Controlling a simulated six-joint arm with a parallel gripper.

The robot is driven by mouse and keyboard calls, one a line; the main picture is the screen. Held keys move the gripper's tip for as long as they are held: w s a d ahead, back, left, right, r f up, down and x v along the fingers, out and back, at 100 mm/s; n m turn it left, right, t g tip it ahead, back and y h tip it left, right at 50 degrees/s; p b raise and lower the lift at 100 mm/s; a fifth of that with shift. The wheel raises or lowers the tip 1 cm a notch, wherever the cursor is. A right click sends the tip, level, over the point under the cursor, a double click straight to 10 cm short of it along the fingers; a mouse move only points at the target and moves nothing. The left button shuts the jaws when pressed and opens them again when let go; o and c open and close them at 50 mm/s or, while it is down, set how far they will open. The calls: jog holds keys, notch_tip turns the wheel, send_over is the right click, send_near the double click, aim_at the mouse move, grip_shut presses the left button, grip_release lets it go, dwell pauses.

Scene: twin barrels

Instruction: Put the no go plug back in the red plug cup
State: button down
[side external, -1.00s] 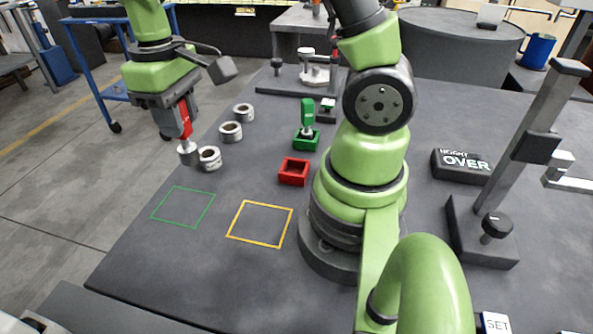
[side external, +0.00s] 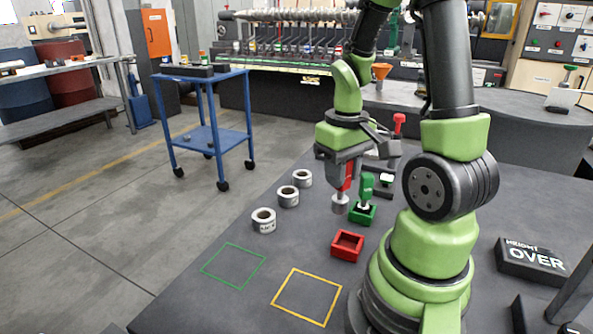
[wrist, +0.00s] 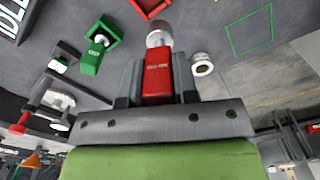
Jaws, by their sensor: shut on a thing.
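My gripper (side external: 346,172) is shut on the no go plug, which has a red handle (wrist: 157,76) and a grey metal cylinder end (side external: 340,203). The plug hangs upright with the metal end down, clear of the table. The red plug cup (side external: 347,246) is a square, empty-looking cup on the table, in front of the plug in the side view. Part of the red cup (wrist: 150,7) shows at the top edge of the wrist view, beyond the plug's metal end.
A green plug (side external: 367,187) stands in a green cup (side external: 362,215) just right of the held plug. Several metal rings (side external: 264,220) stand in a row to the left. Green (side external: 233,266) and yellow (side external: 307,297) outlined squares lie empty in front. My arm's base is right of the red cup.

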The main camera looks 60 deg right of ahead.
jog(key=shift+s+d+f+m, duration=0.1)
jog(key=shift+s+d+m, duration=0.1)
jog(key=shift+s, duration=0.4)
jog(key=shift+s+d+f+m, duration=0.1)
jog(key=shift+s+m, duration=0.1)
jog(key=shift+s, duration=0.4)
jog(key=shift+f, duration=2.85)
jog(key=shift+f, duration=1.65)
jog(key=c, duration=0.8)
grip_release()
jog(key=shift+r, duration=0.1)
notch_tip(320, 180, up, 10)
